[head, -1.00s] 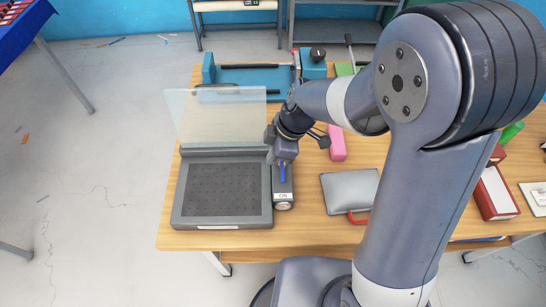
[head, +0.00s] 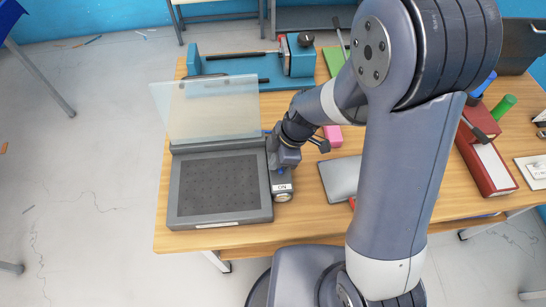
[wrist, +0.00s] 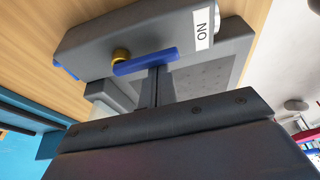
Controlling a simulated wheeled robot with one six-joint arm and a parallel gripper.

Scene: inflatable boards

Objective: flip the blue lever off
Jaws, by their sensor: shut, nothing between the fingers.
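The blue lever (wrist: 146,61) shows in the wrist view on a grey switch housing (wrist: 150,28), beside a brass pivot (wrist: 121,55). Its free end points toward the white ON label (wrist: 202,28). My gripper (wrist: 157,72) is shut and empty, its fingertips right at the lever's side; I cannot tell whether they touch. In the head view my gripper (head: 285,162) is over the housing at the right side of the grey machine (head: 180,208). It hides most of the lever there; the ON label (head: 282,187) shows in front.
A clear raised cover (head: 210,108) stands at the back of the machine. A grey flat case (head: 338,178) and a pink block (head: 333,136) lie to the right. A blue device (head: 240,67) is behind.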

